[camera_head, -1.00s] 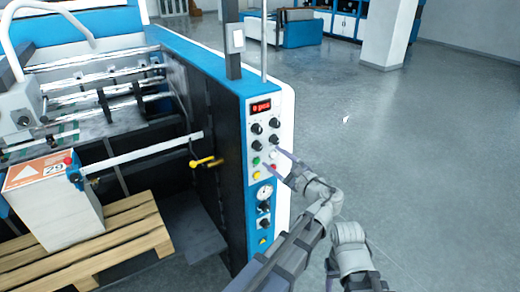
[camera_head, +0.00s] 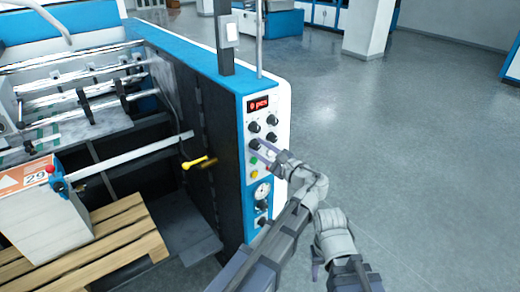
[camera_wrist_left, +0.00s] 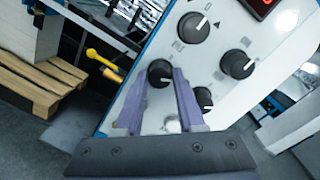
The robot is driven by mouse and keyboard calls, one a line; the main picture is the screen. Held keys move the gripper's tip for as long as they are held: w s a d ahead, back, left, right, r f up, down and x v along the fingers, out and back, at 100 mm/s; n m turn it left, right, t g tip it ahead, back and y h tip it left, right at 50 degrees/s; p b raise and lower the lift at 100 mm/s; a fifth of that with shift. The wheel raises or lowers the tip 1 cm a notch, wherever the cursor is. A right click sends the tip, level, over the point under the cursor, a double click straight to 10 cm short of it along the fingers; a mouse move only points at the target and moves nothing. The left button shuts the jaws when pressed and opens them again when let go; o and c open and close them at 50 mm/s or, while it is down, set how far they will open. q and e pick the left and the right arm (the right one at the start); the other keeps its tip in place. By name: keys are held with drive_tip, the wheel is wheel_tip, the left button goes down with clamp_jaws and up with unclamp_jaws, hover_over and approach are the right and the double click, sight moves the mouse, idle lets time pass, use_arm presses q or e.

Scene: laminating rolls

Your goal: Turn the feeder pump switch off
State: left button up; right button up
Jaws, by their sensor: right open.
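The white control panel (camera_head: 266,190) on the blue machine end carries several black rotary knobs below a red display. No knob label is readable, so I cannot tell which is the feeder pump switch. My left gripper (camera_head: 264,149) is at the lower left knob (camera_head: 254,144). In the left wrist view, the fingers of the left gripper (camera_wrist_left: 161,75) are apart, with that black knob (camera_wrist_left: 160,73) showing between their tips; contact is not clear. My right gripper (camera_head: 338,272) is open and empty, low in the head view, away from the panel.
Green (camera_head: 253,160) and yellow (camera_head: 254,174) buttons and a gauge (camera_head: 262,191) sit below the knobs. A yellow-handled lever (camera_head: 194,163) projects at the left. A wooden pallet (camera_head: 125,235) carries a stack. The floor (camera_head: 430,170) at the right is clear.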

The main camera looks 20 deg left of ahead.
use_arm(q)
clamp_jaws()
drive_tip(key=shift+n, duration=0.3)
drive_tip(key=n+p, duration=0.1)
drive_tip(key=n, duration=0.4)
drive_tip(key=shift+s, duration=0.1)
drive_tip(key=n+h, duration=0.1)
drive_tip(key=n, duration=0.5)
drive_tip(key=shift+p, duration=0.3)
idle(0.5)
drive_tip(key=o, duration=0.5)
unclamp_jaws()
drive_tip(key=shift+r, duration=0.1)
drive_tip(key=shift+s+d, duration=0.1)
drive_tip(key=shift+s, duration=0.05)
